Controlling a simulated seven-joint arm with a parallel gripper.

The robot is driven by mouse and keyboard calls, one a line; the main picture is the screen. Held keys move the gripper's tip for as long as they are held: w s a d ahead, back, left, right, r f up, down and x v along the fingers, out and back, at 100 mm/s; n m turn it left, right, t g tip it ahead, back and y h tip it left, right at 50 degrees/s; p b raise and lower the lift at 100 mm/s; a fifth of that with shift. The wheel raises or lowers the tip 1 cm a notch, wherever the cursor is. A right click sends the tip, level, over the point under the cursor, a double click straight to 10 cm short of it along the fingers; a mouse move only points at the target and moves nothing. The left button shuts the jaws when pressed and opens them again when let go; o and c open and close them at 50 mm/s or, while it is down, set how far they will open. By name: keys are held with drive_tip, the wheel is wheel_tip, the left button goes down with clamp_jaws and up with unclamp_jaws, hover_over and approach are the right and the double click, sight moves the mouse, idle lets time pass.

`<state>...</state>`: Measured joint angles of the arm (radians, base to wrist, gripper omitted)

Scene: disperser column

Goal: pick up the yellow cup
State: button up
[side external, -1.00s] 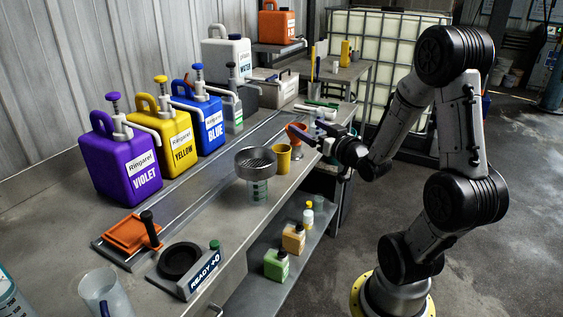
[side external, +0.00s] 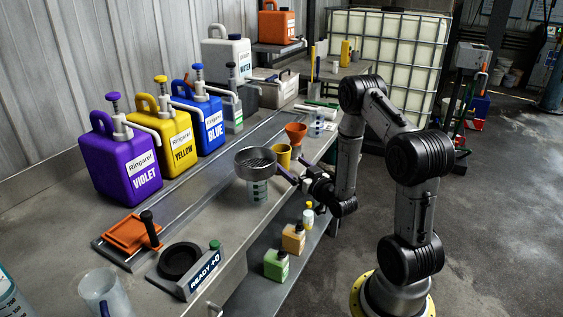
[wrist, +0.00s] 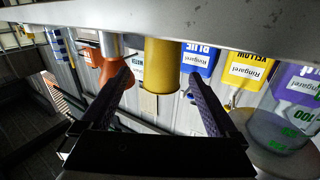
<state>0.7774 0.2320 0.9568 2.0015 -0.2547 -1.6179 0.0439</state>
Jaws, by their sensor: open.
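The yellow cup (side external: 282,156) stands upright near the front edge of the workbench in the side external view, between the metal sieve and the orange funnel. It also shows in the wrist view (wrist: 162,65), upside down in the picture, in the gap between the fingers. My gripper (side external: 292,166) is open and empty, just on the aisle side of the cup at the bench edge. In the wrist view its two dark fingers (wrist: 160,80) spread either side of the cup. I cannot tell if they touch it.
The metal sieve (side external: 255,161) sits over a clear green-marked beaker (side external: 258,189) left of the cup. The orange funnel (side external: 296,132) stands close behind. Violet (side external: 126,160), yellow (side external: 168,143) and blue (side external: 203,122) jugs line the wall. Small bottles (side external: 293,238) stand on the lower shelf.

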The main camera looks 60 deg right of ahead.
sight(280, 158)
drive_tip(key=shift+f+x, duration=0.2)
drive_tip(key=shift+x, duration=1.55)
drive_tip(key=shift+f+x, duration=0.15)
drive_tip(key=shift+x, duration=1.55)
drive_tip(key=shift+w+a, duration=0.1)
drive_tip(key=shift+a, duration=0.05)
drive_tip(key=c, duration=1.4)
